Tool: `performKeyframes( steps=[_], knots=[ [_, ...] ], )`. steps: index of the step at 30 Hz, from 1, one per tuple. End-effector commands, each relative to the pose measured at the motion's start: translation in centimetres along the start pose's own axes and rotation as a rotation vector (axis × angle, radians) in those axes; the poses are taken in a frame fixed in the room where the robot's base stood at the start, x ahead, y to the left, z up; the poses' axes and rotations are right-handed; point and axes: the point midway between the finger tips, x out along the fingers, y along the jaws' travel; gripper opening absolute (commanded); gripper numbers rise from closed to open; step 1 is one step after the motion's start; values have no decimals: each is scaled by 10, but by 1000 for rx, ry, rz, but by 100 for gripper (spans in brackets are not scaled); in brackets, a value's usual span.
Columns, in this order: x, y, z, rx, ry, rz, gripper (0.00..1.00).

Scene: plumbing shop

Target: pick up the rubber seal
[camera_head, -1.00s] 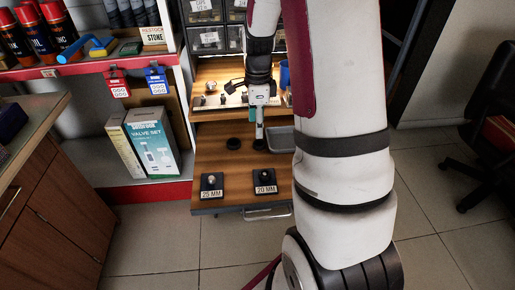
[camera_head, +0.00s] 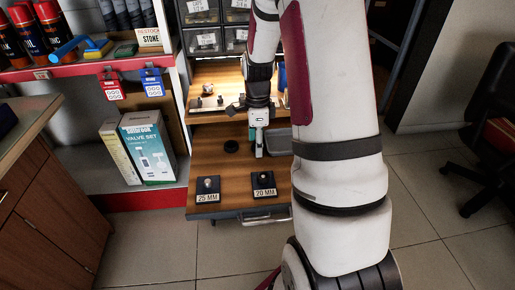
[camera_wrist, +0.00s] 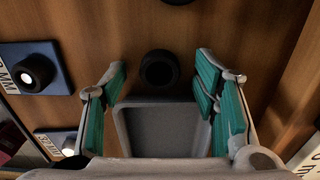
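Two dark ring-shaped pieces lie on the wooden drawer board; I cannot tell which is the rubber seal. One black ring (camera_wrist: 159,69) shows between my fingertips in the wrist view, with no finger visibly touching it. In the head view it is hidden behind my gripper (camera_head: 258,150). The other black ring (camera_head: 231,146) lies to the left, and its edge shows at the top of the wrist view (camera_wrist: 177,2). My gripper (camera_wrist: 160,73) has its teal-padded fingers wide apart, empty, pointing down over the board.
A grey tray (camera_head: 279,141) sits just right of my gripper. Small parts stand on the lit shelf (camera_head: 213,75) behind. A valve set box (camera_head: 148,148) is at the left.

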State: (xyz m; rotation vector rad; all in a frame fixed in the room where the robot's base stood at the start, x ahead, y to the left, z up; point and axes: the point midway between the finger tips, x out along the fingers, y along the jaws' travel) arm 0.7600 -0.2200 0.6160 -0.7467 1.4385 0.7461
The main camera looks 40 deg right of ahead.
Motion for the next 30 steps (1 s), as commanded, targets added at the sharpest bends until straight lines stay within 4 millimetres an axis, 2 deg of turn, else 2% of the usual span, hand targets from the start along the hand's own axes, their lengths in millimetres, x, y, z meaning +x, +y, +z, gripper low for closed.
performKeyframes(
  steps=[1, 4, 17, 23, 28, 30],
  knots=[
    [0, 0, 0, 0, 0, 0, 40],
    [0, 0, 0, 0, 0, 0, 20],
    [-2, 0, 0, 0, 0, 0, 20],
    [-17, 0, 0, 1, 1, 0, 20],
    [-42, 0, 0, -1, 0, -2, 20],
    [-40, 17, -5, 1, 1, 4, 20]
  ],
)
